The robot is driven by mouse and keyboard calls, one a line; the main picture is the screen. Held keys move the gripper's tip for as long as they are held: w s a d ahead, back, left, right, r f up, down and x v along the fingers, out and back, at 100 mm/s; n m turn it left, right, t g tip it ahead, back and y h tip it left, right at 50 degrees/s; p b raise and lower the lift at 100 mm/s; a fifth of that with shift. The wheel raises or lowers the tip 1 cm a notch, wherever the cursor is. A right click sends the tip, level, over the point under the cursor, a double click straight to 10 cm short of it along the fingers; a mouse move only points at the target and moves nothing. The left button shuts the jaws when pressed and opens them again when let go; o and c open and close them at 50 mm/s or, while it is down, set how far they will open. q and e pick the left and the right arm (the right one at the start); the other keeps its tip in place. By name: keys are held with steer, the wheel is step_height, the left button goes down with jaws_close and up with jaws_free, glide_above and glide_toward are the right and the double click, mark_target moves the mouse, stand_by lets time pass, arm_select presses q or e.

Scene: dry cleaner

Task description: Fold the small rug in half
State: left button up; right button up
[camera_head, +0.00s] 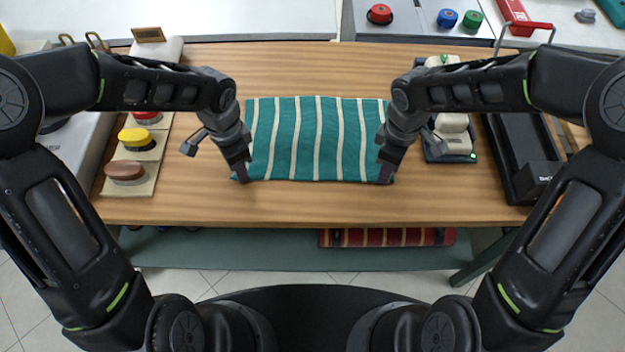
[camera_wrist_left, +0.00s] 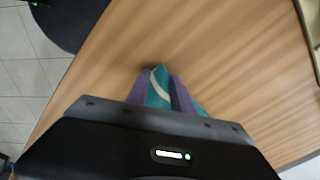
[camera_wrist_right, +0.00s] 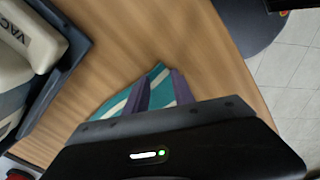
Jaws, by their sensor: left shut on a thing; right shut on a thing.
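The small rug (camera_head: 315,140) is teal with cream stripes and lies flat on the wooden table in the head view. My left gripper (camera_head: 242,178) is shut on its front left corner, and the pinched teal cloth shows between the purple fingers in the left wrist view (camera_wrist_left: 158,88). My right gripper (camera_head: 385,179) is shut on its front right corner, with striped cloth between the fingers in the right wrist view (camera_wrist_right: 155,88). I cannot tell whether the gripped corners are lifted.
The wooden table (camera_head: 300,207) is bare in front of the rug and behind it. Colored brushes on pads (camera_head: 137,139) stand at left. A pale device (camera_head: 453,135) and a black tray (camera_head: 525,150) stand at right. A red striped folded cloth (camera_head: 387,237) lies on the lower shelf.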

arm_select(q)
steer(key=shift+s+a+f, duration=0.1)
jaws_close()
arm_select(e)
steer(key=shift+s+f, duration=0.1)
jaws_close()
stand_by(0.4)
